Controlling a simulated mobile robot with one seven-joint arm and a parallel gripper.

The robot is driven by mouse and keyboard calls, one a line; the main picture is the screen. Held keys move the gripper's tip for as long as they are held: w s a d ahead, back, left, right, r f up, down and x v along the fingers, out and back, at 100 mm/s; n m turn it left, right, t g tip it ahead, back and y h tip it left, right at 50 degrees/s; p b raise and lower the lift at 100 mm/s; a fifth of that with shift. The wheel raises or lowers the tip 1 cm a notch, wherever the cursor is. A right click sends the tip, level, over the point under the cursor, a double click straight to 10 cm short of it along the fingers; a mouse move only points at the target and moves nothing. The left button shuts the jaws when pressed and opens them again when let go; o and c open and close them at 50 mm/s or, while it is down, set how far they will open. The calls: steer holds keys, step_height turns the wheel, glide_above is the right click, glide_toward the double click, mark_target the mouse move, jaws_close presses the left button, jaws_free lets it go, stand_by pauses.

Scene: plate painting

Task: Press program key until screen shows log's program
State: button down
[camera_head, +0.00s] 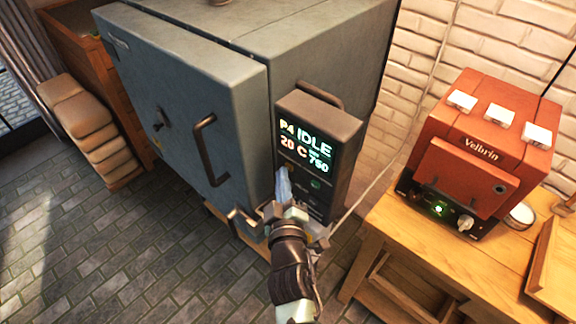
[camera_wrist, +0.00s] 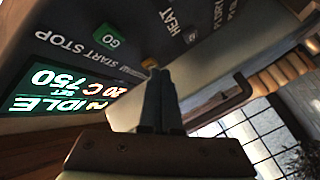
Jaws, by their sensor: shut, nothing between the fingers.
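The control box (camera_head: 330,115) on the front of the grey kiln has a lit screen (camera_head: 306,148) reading "P4 IDLE", "20 C" and "SET 750". The screen (camera_wrist: 65,90) also shows, rotated and partly cut off, in the wrist view. Beside it there are a green GO key (camera_wrist: 110,42) labelled START STOP, a key by the word HEAT (camera_wrist: 190,38), and a small yellow key (camera_wrist: 149,63). My gripper (camera_head: 283,178) is shut and empty, in front of the lower panel. In the wrist view its tips (camera_wrist: 159,75) are close by the yellow key; contact cannot be told. No log is readable.
The grey kiln (camera_head: 180,100) has a bar handle on its door, left of my gripper. A red Velbrin oven (camera_head: 480,155) with white tiles on top stands on a wooden table (camera_head: 400,235) at right. Stacked sacks (camera_head: 90,130) are at left. The paved floor (camera_head: 130,250) is clear.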

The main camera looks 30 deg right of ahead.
steer(key=shift+d, duration=0.3)
stand_by(0.4)
steer(key=shift+a+f, duration=0.1)
steer(key=shift+s+a+b, duration=0.2)
steer(key=shift+a+b, duration=0.5)
steer(key=shift+d, duration=0.2)
steer(key=shift+w+d+p, duration=0.15)
steer(key=shift+d+p, duration=0.05)
steer(key=shift+p, duration=0.15)
